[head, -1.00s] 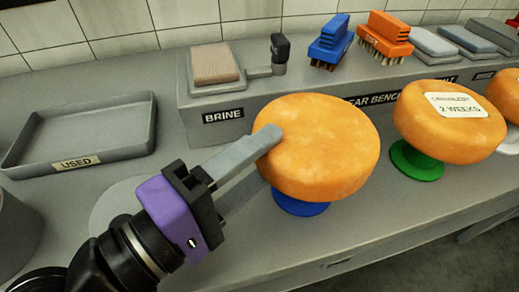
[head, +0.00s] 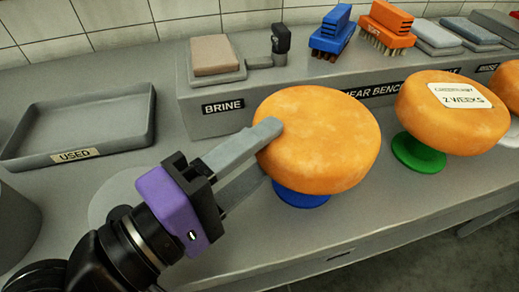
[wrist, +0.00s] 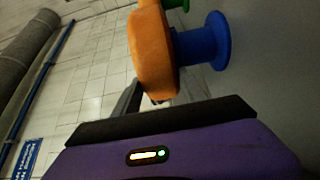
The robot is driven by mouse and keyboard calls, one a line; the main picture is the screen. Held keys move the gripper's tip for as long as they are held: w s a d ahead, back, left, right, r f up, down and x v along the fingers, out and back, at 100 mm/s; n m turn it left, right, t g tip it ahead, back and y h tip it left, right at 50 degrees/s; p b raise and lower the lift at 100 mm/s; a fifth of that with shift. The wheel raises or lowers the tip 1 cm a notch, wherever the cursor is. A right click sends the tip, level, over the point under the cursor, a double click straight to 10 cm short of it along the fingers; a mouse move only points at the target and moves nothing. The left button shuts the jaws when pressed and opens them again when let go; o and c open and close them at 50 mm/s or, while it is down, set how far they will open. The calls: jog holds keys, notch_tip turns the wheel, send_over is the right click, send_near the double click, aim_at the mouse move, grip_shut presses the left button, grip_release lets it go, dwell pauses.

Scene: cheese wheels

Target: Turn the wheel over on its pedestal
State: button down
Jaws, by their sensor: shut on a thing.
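An orange cheese wheel (head: 320,135) sits on a blue pedestal (head: 300,198), its bare top face up with no label showing. My gripper (head: 266,152) comes from the lower left and is shut on the wheel's left edge, one finger at the upper rim and the other lower down, partly hidden by the wheel. In the wrist view the wheel (wrist: 152,50) shows edge-on against the blue pedestal (wrist: 203,42), with a grey finger at its near edge. I see no clear gap between wheel and pedestal. The wheel's underside is hidden in the head view.
A second wheel (head: 450,120) with a "2 WEEKS" label stands on a green pedestal (head: 418,155) to the right. A raised shelf behind holds a brine pad (head: 213,56), a blue brush (head: 332,35) and an orange brush (head: 387,28). A grey "USED" tray (head: 85,125) lies at left.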

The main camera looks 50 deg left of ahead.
dwell(0.4)
jog(key=c, duration=0.6)
grip_release()
jog(key=shift+c, duration=0.2)
jog(key=shift+o, duration=0.4)
jog(key=shift+f, duration=0.1)
jog(key=shift+f+b, duration=0.15)
jog(key=shift+b, duration=0.15)
jog(key=s+d+b, duration=0.1)
jog(key=s+b, duration=0.2)
jog(key=s, duration=0.4)
jog(key=shift+s+b, duration=0.3)
jog(key=shift+s, duration=0.1)
